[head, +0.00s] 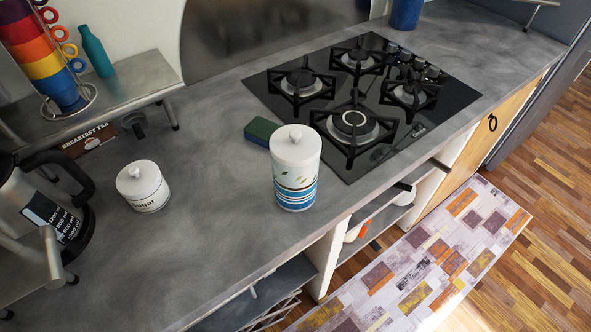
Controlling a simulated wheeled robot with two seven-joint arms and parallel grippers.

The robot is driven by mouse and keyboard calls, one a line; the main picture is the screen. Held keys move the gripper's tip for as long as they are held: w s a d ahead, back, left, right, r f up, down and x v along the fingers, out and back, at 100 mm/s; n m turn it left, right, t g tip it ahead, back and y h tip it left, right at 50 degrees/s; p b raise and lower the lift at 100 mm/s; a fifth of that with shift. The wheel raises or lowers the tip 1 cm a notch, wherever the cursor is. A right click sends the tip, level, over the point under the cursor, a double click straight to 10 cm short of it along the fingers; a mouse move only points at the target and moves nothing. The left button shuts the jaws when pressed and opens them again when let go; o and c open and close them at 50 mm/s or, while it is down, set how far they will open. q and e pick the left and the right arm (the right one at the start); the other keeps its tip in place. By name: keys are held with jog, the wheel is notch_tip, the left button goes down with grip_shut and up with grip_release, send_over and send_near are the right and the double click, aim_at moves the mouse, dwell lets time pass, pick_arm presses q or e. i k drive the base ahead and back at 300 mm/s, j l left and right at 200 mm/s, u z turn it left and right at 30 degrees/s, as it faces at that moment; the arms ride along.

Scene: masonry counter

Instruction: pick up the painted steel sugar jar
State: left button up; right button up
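A short white jar (143,189) with a lid, a round knob and the word "Sugar" on its side stands upright on the grey counter (200,245), left of centre in the head view. Its lid is on. A taller white canister (296,172) with blue stripes and a leaf pattern stands upright to its right, well apart from it. Neither of my grippers shows in the head view.
A kettle (38,205) stands close left of the sugar jar, and a tea box (88,140) lies behind it. A green-blue sponge (260,131) and a black gas hob (362,95) are to the right. Counter between the jars is clear. A raised shelf (125,85) holds stacked mugs (40,50).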

aim_at(151, 203)
jog(key=u, duration=1.15)
jog(key=l, duration=0.25)
jog(key=k, duration=0.05)
